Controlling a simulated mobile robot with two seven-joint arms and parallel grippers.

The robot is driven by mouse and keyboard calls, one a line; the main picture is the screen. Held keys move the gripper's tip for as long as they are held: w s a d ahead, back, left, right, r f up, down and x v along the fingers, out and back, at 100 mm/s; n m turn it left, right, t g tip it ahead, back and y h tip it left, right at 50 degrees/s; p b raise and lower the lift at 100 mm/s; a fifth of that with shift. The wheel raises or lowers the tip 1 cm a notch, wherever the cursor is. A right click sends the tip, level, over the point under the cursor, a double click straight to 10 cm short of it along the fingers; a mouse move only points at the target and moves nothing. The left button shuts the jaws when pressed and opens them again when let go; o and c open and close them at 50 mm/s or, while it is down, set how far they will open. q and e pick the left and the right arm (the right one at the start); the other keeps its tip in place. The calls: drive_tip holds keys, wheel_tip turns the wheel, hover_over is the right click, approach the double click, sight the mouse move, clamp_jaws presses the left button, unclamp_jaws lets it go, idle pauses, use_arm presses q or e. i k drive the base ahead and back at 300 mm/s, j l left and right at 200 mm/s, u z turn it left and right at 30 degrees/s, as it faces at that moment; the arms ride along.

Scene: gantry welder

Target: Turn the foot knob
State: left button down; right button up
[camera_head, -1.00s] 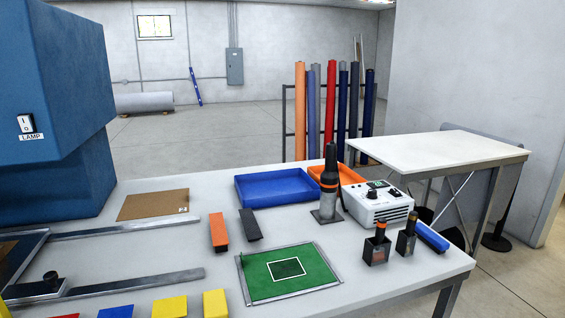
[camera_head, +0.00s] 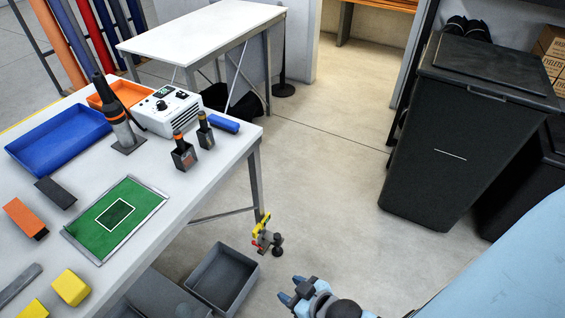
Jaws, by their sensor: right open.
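A small fitting (camera_head: 262,232) with a yellow upper part and a bit of red sits at the foot of the worktable's near right leg, close to the floor. A dark round knob (camera_head: 278,241) sticks out on its right side; I take this as the foot knob. My right gripper (camera_head: 289,288) shows at the bottom of the head view, with blue fingertips apart and nothing between them. It is below the knob in the picture and apart from it. My left gripper is out of view.
A grey open bin (camera_head: 223,278) stands on the floor left of the fitting. The white worktable (camera_head: 185,205) overhangs at left. A tall black bin (camera_head: 440,150) stands at right, with a light blue surface (camera_head: 510,275) in front. Floor between is clear.

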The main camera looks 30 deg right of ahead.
sight(277, 235)
drive_tip(key=z, duration=0.85)
